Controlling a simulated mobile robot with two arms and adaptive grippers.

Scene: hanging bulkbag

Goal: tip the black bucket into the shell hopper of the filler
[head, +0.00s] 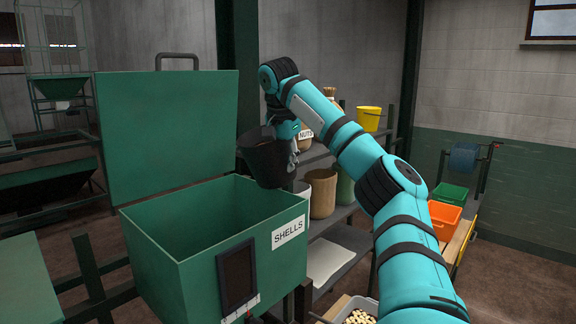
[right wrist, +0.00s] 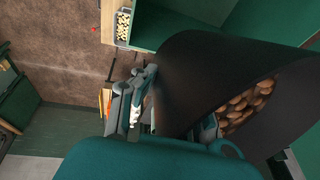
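The black bucket (head: 264,163) hangs in the air over the back right corner of the green shell hopper (head: 165,255), slightly tilted. My right gripper (head: 292,152) is shut on its wall at the right side. In the right wrist view the bucket (right wrist: 205,75) fills much of the picture, with brown nut-like pieces (right wrist: 248,106) inside. The gripper fingers (right wrist: 150,115) there lie on both sides of the bucket's wall, partly hidden. The hopper is open and labelled SHELLS, its lid (head: 165,130) raised at the back. The visible inside of the hopper looks empty. My left gripper is not in view.
A shelf (head: 340,215) behind the arm holds several containers, including a yellow bucket (head: 368,118) and a NUTS container (head: 305,134). Orange (head: 436,221) and green (head: 450,196) bins stand to the right. A screen (head: 237,273) is mounted on the hopper's front.

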